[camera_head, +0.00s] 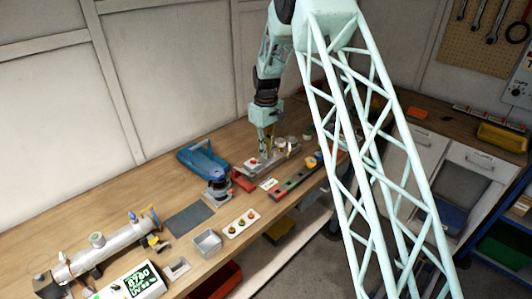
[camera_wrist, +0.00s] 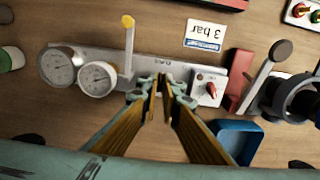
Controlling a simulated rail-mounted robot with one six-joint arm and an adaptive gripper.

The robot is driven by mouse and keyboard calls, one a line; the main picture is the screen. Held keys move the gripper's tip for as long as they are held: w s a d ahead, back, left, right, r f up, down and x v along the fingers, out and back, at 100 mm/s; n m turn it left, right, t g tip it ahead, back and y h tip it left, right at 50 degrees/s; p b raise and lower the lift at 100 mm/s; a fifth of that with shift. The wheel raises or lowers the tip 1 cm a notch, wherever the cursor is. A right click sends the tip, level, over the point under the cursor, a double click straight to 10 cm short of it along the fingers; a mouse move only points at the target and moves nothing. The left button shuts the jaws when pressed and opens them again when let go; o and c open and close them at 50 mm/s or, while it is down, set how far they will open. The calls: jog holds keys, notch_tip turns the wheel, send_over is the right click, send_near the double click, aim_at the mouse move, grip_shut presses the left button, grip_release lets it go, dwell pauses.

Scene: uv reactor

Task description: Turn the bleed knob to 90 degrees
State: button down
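A grey manifold block (camera_wrist: 120,62) lies on the bench and crosses the wrist view; in the head view it sits under my gripper (camera_head: 267,148). At its right end in the wrist view is a red knob (camera_wrist: 210,89) on a pale square plate. Two round gauges (camera_wrist: 60,66) and a yellow-tipped lever (camera_wrist: 128,50) are to the left. My gripper (camera_wrist: 161,88) points down over the middle of the block, left of the red knob. Its fingertips are close together with a narrow gap, and nothing shows between them. Lettering on the block is too small to read.
A "3 bar" card (camera_wrist: 205,35) lies beside the block. A red part (camera_wrist: 240,76) and a black part with a lever (camera_wrist: 290,95) stand close to the knob. A blue tool (camera_head: 203,157) and a grey mat (camera_head: 190,219) lie further left on the bench.

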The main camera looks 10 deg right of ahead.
jog(key=c, duration=2.9)
grip_release()
jog(key=shift+o, duration=0.2)
jog(key=shift+r, duration=0.15)
notch_tip(320, 180, up, 12)
